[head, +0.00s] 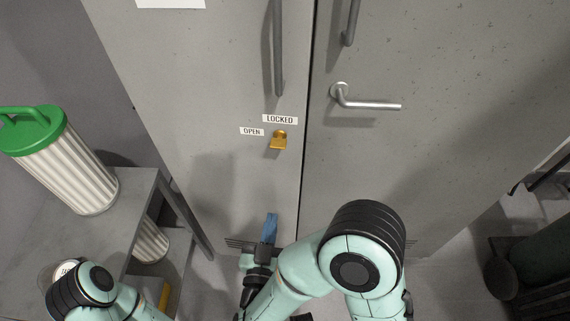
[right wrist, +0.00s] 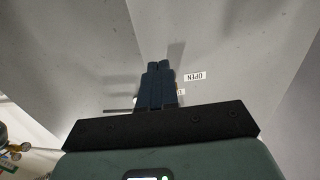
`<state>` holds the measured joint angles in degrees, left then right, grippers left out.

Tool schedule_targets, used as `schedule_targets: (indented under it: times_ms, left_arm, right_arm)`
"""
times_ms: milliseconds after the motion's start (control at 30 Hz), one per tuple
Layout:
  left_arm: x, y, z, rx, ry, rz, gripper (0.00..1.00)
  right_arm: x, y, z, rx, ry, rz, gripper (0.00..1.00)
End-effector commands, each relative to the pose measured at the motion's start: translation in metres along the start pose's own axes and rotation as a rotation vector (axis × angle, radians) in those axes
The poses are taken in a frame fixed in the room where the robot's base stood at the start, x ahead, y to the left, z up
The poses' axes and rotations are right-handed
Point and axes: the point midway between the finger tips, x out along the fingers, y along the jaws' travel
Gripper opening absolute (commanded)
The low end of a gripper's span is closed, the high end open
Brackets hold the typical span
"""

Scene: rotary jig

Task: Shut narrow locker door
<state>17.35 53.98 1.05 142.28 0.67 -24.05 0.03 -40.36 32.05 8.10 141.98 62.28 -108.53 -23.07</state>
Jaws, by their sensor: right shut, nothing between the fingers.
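The narrow grey locker door (head: 215,75) stands left of a wider grey door (head: 450,180) in the head view, with a thin dark seam between them. It looks closed or nearly so; I cannot tell if it is fully flush. It carries a long vertical handle (head: 278,50) and a yellow latch (head: 279,140) by the LOCKED (head: 280,119) and OPEN (head: 252,132) labels. My right gripper (head: 270,228), with blue fingers, is shut and empty in front of the door's lower part, below the latch. The fingers also show in the right wrist view (right wrist: 160,72). Contact with the door is unclear.
The wide door has a silver lever handle (head: 365,102). At left, a green-lidded ribbed canister (head: 75,165) stands on a grey shelf unit (head: 145,190). Dark equipment (head: 540,255) lies at right. My left arm shows at the lower left, its gripper out of frame.

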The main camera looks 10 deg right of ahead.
Motion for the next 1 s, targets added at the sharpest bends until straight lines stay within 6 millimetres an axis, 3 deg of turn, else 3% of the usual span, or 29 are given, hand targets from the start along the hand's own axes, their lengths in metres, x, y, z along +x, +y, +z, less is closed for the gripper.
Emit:
schedule_targets:
  times_ms: [167,700,1000]
  left_arm:
    - [-0.002,0.000,0.001,0.000,-0.001,0.000,0.00]
    - [-0.005,0.001,0.003,-0.001,-0.009,-0.002,0.00]
    - [-0.006,0.001,0.004,-0.001,-0.010,-0.002,0.00]
  right_arm:
    - [0.016,0.001,-0.001,0.006,-0.001,0.005,0.00]
    - [0.121,0.001,-0.001,0.003,0.001,0.003,0.00]
    - [0.139,0.000,0.000,0.001,0.000,0.000,0.00]
